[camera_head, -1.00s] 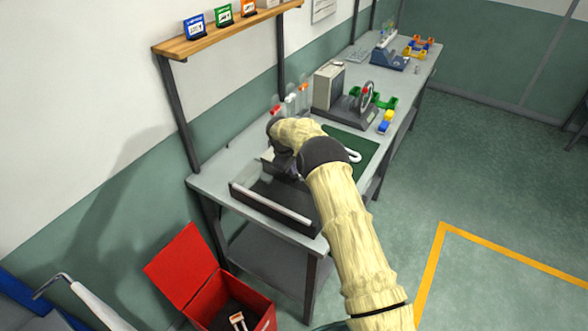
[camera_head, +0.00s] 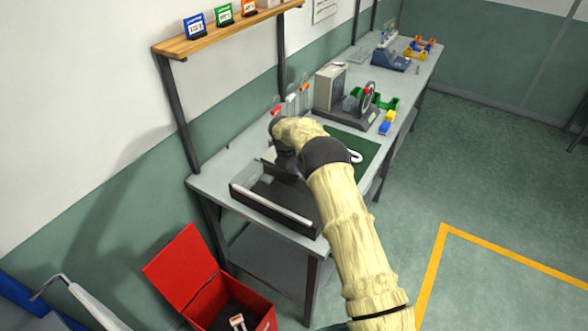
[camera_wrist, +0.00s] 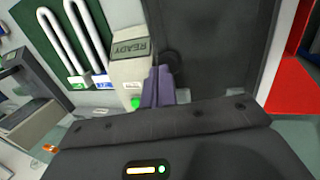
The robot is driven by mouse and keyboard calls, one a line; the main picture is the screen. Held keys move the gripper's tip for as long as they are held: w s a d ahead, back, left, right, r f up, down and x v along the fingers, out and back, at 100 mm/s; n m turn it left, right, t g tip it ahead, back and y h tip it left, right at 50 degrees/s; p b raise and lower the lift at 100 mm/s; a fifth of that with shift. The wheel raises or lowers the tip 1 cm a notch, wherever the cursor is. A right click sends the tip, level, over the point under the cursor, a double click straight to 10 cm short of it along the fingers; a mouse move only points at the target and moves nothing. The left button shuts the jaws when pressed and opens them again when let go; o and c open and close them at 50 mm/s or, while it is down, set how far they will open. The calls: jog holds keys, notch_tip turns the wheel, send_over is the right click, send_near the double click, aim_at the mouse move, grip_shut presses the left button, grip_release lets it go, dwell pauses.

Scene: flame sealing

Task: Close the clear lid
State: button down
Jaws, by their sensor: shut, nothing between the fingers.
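A black tray-like box (camera_head: 262,203) with a pale strip along its front edge stands at the near end of the bench. Its dark floor also shows in the wrist view (camera_wrist: 215,45). I cannot clearly make out the clear lid or its angle. My gripper (camera_wrist: 158,85) is shut and empty, its grey-purple fingers over the box's edge by a beige unit marked READY (camera_wrist: 130,65) with a green button. In the head view my arm hides the fingers and the box's back right part. I cannot tell whether the fingers touch anything.
A green mat (camera_wrist: 42,40) with white U-shaped tubes lies beside the READY unit. A grey machine (camera_head: 345,105) and colored bins stand farther along the bench. An open red box (camera_head: 185,268) stands on the floor at the near left. The floor to the right is clear.

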notch_tip(320, 180, up, 13)
jog(key=b, duration=0.2)
jog(key=shift+a+r, duration=0.2)
jog(key=shift+a, duration=0.25)
jog(key=s+d+m, duration=0.3)
jog(key=s+d, duration=0.1)
jog(key=s, duration=0.9)
jog(key=s+d+r+m+y, duration=0.1)
jog(key=s+d+m, duration=0.3)
jog(key=s, duration=0.9)
jog(key=s+d+m+y, duration=0.1)
jog(key=s+d+m, duration=0.3)
jog(key=s, duration=1)
jog(key=shift+d+r, duration=0.25)
jog(key=shift+d, duration=0.5)
